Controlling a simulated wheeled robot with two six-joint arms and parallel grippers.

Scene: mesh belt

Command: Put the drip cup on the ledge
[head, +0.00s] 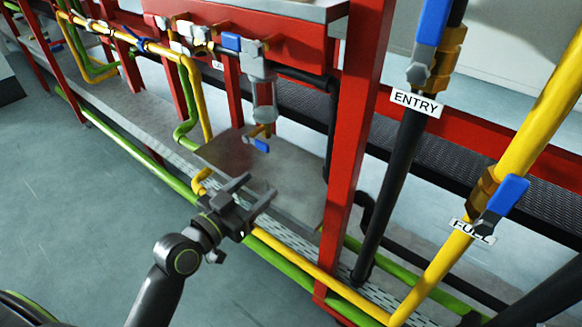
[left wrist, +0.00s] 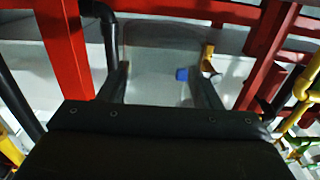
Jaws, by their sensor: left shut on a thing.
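My left gripper (head: 252,190) is in front of a flat grey plate (head: 285,185) under the red frame, which looks like the ledge. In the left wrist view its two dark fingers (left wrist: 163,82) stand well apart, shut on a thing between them. My right gripper is not in view.
A red post (head: 352,140) stands right of the plate, with a black pipe (head: 395,175) marked ENTRY beyond it. A yellow pipe elbow (head: 200,182) rises left of my gripper. Yellow and green pipes run along the front low down. The floor (head: 75,190) at left is clear.

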